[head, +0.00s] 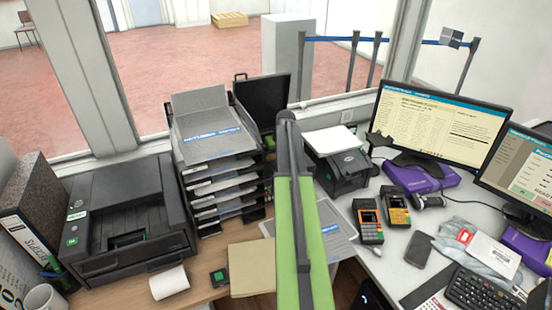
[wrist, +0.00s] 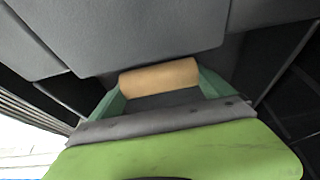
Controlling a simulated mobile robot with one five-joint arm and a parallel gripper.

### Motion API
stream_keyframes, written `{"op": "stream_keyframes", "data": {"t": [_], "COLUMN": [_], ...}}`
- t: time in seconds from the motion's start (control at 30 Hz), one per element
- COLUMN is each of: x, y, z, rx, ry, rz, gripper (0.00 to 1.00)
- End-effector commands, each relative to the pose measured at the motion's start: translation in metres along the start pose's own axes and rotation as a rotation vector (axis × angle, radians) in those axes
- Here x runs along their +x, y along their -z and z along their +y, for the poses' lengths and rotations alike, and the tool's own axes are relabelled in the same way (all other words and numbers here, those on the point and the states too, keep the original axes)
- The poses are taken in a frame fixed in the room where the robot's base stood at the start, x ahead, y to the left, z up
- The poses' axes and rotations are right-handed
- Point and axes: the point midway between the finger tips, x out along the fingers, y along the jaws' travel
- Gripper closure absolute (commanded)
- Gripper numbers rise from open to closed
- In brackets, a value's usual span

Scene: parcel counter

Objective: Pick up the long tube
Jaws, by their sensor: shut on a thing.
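The long tube (wrist: 160,76) is a tan cylinder in the wrist view, lying crosswise between the jaws. Only a short stretch of it shows; I cannot tell its full length. My gripper (wrist: 160,88) has green fingers, one at each side of the tube, and is shut on it. In the head view my green and dark grey arm rises in the middle of the picture, and neither the gripper nor the tube can be made out there.
Dark grey surfaces lie close around the gripper in the wrist view. In the head view, a printer (head: 128,225) and a stack of paper trays (head: 218,175) stand left of my arm. Card terminals (head: 368,220), a phone (head: 418,249) and monitors (head: 440,125) are at right.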

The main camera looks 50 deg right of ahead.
Motion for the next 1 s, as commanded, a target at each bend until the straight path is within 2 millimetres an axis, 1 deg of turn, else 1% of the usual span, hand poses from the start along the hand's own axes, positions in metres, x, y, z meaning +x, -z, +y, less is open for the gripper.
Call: {"op": "stream_keyframes", "data": {"t": [0.17, 0.27, 0.37, 0.53, 0.6, 0.8, 1.0], "x": [-0.002, -0.007, -0.018, -0.047, -0.059, -0.095, -0.122], "y": [0.001, 0.003, 0.007, 0.019, 0.01, -0.011, -0.026], "z": [0.0, 0.001, 0.001, 0.001, 0.012, 0.043, 0.068], "rx": [0.0, 0.001, 0.001, 0.001, 0.004, 0.004, 0.004], "ry": [0.0, 0.0, 0.0, 0.0, -0.001, -0.002, 0.0], "rz": [0.0, 0.0, 0.0, 0.0, 0.0, -0.001, 0.0], "gripper": [0.46, 0.46, 0.46, 0.46, 0.46, 0.46, 0.46]}}
